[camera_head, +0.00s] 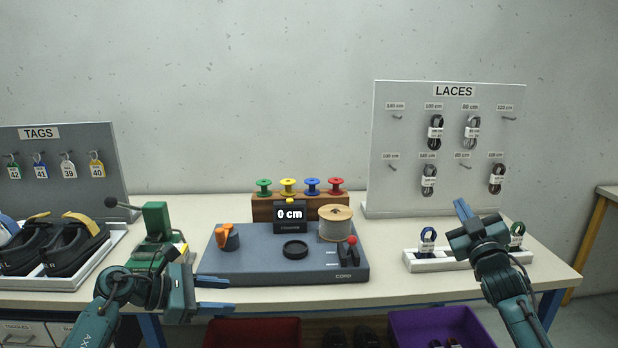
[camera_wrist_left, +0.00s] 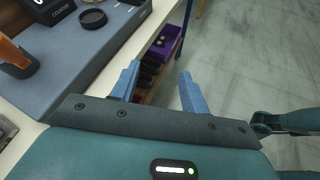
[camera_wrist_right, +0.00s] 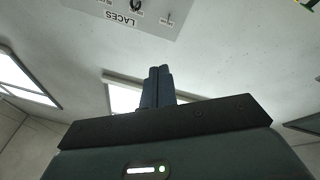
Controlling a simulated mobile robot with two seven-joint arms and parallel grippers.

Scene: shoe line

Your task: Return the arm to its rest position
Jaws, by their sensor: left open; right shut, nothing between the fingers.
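My left gripper (camera_head: 213,294) is at the table's front edge, left of the cord station, with its fingers pointing right. It is open and empty in the left wrist view (camera_wrist_left: 160,88). My right gripper (camera_head: 463,209) is raised at the right, in front of the white lace holder and below the laces board, with its fingers pointing up. In the right wrist view its fingers (camera_wrist_right: 158,86) are together with nothing between them. That view looks up at the ceiling and part of the laces board (camera_wrist_right: 145,12).
The grey cord station (camera_head: 260,262) stands mid-table. A white holder (camera_head: 425,265) with lace bundles is near the right gripper. The tray of shoes (camera_head: 110,243) and a green press (camera_head: 155,220) are at left. Red (camera_head: 250,333) and purple (camera_head: 480,325) bins sit below the front edge.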

